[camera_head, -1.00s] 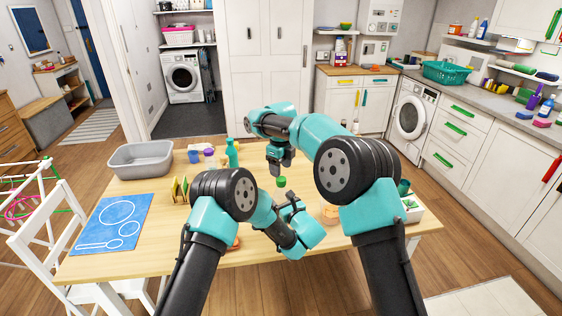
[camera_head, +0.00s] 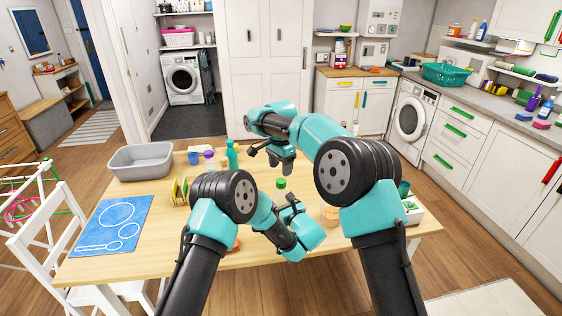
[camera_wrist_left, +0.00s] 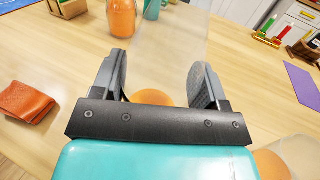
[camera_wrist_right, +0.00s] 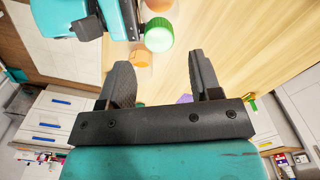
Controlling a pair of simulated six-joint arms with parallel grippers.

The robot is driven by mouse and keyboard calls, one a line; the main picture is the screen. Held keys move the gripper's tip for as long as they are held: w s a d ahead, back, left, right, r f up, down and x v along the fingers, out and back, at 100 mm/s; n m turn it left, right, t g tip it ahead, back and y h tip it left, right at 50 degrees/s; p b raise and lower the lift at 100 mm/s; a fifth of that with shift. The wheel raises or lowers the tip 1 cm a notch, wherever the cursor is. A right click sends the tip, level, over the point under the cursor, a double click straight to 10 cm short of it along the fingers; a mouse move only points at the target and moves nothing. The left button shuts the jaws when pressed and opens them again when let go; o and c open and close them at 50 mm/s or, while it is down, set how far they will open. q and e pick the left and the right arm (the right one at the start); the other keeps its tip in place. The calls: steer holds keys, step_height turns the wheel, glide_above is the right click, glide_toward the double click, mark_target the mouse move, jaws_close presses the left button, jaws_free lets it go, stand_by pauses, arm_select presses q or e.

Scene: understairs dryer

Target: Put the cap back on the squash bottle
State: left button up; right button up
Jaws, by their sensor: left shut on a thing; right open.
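The green cap (camera_head: 281,183) sits just above my left gripper (camera_head: 294,206) in the head view. It also shows in the right wrist view (camera_wrist_right: 159,38). The cap appears to be on top of the bottle; whether it is fully seated I cannot tell. My left gripper is shut on the clear squash bottle (camera_wrist_left: 170,40), with orange liquid low in it; the bottle's top is out of the left wrist view. My arm hides most of the bottle in the head view. My right gripper (camera_head: 272,160) is open and empty, above and apart from the cap.
A glass with orange drink (camera_head: 330,214) stands right of my left gripper. A grey basin (camera_head: 140,160), blue mat (camera_head: 112,224), rack (camera_head: 180,191) and teal bottle (camera_head: 232,154) are on the table's left side. An orange-brown cloth-like thing (camera_wrist_left: 27,101) lies near the front.

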steer(key=n, duration=0.4)
steer(key=shift+r, duration=0.15)
steer(key=n, duration=0.3)
steer(key=shift+r+n, duration=0.1)
steer(key=shift+n, duration=0.3)
steer(key=n, duration=0.3)
steer(key=shift+r+n, duration=0.15)
steer(key=shift+n, duration=0.25)
steer(key=n, duration=0.3)
steer(key=shift+r+n, duration=0.1)
steer(key=shift+n, duration=0.3)
steer(key=n, duration=0.3)
steer(key=shift+r+n, duration=0.1)
steer(key=shift+n, duration=0.3)
steer(key=n, duration=0.3)
steer(key=shift+r+n, duration=0.15)
steer(key=shift+n, duration=0.25)
steer(key=n, duration=0.6)
steer(key=shift+r+n, duration=0.2)
steer(key=shift+n, duration=0.2)
